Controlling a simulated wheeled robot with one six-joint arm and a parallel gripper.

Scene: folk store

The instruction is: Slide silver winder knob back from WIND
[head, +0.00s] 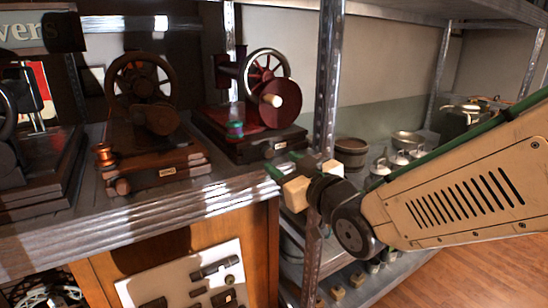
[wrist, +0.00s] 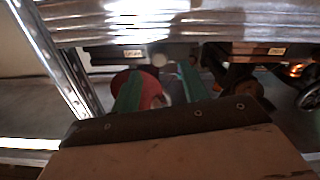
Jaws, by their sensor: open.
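Three winders stand in a row on the metal shelf: a dark one (head: 40,165) cut off at the left, a brown one (head: 150,150) with a copper spool, and a dark red one (head: 262,115) with a green spool. None is plainly silver, and the plaque lettering is too small to read. A small knob (head: 122,187) shows at the brown winder's front edge, and another (head: 268,152) on the red winder's base. My gripper (head: 285,164) is open and empty, just in front of the red winder's base. Its green fingers also show in the wrist view (wrist: 157,72), apart.
The shelf's front edge (head: 200,195) runs below the winders. A metal post (head: 325,90) stands close beside my gripper. Pots and bowls (head: 408,141) stand on the shelf at right. A tool panel (head: 195,280) hangs below. Wooden floor (head: 455,275) is clear at lower right.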

